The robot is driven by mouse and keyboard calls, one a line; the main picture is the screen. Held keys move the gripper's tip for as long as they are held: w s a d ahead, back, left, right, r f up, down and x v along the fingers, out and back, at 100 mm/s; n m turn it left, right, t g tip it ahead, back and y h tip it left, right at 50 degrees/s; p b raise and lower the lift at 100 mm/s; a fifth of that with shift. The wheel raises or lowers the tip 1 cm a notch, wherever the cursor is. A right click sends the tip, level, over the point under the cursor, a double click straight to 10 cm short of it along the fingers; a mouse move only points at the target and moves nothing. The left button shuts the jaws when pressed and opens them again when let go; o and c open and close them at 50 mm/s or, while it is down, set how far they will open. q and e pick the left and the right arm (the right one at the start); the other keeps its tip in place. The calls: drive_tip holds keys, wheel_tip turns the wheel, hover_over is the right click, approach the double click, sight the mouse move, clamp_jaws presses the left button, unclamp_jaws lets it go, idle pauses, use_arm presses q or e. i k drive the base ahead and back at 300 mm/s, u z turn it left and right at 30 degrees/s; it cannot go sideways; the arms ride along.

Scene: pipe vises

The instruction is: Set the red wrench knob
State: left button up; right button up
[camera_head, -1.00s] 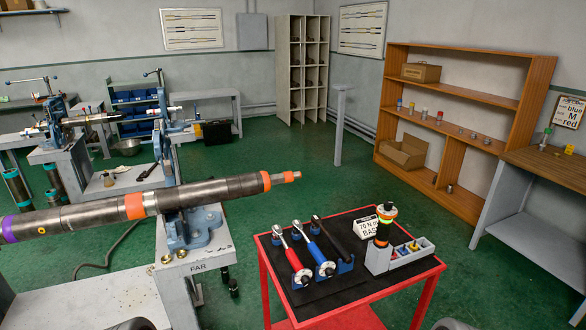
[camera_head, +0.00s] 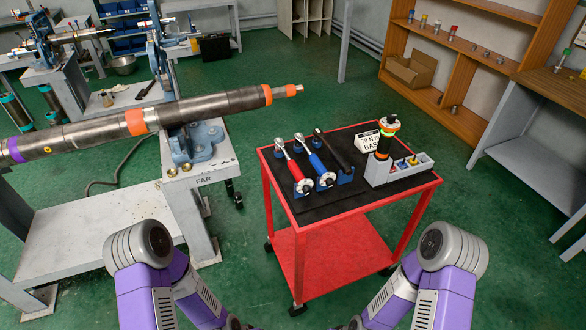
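The red wrench (camera_head: 295,171) lies on the black top of the red cart (camera_head: 265,170), the leftmost of three tools. Its silver ratchet head points to the back. Its round end (camera_head: 304,187), which may be the knob, faces the front; any marks on it are too small to read. A blue wrench (camera_head: 316,162) and a black bar-like tool (camera_head: 333,150) lie beside it in blue holders. Both my purple arms show at the bottom, apart from the cart top. My grippers are out of view.
A sign reading about 70 N m BASE (camera_head: 367,142), a black and orange cylinder (camera_head: 386,135) and a grey tray (camera_head: 405,167) with small coloured parts stand on the cart's right. A long pipe (camera_head: 200,112) in a vise (camera_head: 195,145) lies left. Green floor is clear around the cart.

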sight(306, 189)
drive_tip(key=u, duration=0.7)
drive_tip(key=i, duration=0.65)
drive_tip(key=z, duration=0.5)
